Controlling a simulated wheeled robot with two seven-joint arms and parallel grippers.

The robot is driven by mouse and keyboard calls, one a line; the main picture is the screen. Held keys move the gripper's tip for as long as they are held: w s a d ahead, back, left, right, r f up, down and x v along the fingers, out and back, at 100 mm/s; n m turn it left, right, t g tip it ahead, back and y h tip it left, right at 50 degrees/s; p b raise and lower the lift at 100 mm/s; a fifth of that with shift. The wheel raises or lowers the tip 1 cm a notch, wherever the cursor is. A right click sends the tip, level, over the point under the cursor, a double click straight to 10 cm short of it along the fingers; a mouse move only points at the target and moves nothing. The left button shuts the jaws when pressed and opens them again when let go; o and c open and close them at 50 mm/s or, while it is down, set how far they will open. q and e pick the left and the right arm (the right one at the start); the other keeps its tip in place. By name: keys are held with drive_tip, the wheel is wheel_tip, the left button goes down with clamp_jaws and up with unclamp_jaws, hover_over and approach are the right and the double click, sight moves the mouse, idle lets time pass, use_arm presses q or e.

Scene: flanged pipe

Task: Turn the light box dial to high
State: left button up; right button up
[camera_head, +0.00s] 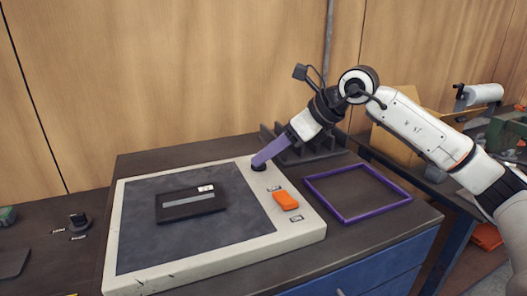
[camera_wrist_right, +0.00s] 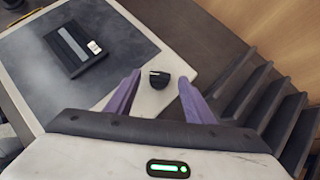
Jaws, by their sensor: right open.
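The light box (camera_head: 305,228) is a pale, wide box with a dark grey panel, lying on the dark bench top. Its dial (camera_head: 259,167) is a black knob at the far right corner of the box. In the right wrist view the dial (camera_wrist_right: 158,78) shows a pale pointer line and sits between the two purple fingers. My right gripper (camera_wrist_right: 158,88) is open around the dial, with a gap on both sides. In the head view the right gripper (camera_head: 262,160) reaches down to the dial from the upper right. My left gripper is not in view.
An orange switch (camera_head: 286,200) is on the box's right side. A dark framed item (camera_head: 190,212) lies on the panel. A black slotted rack (camera_wrist_right: 285,117) stands close beside the right gripper. A wooden wall is behind.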

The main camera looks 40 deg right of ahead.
drive_tip(key=shift+x, duration=1)
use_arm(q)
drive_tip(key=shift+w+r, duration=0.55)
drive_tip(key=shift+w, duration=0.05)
use_arm(e)
drive_tip(key=shift+w+a+f, duration=0.1)
drive_tip(key=shift+w+f, duration=0.1)
drive_tip(key=c, duration=1)
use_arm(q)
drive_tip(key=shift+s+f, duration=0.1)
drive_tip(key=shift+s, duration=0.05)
use_arm(e)
drive_tip(key=shift+c, duration=0.2)
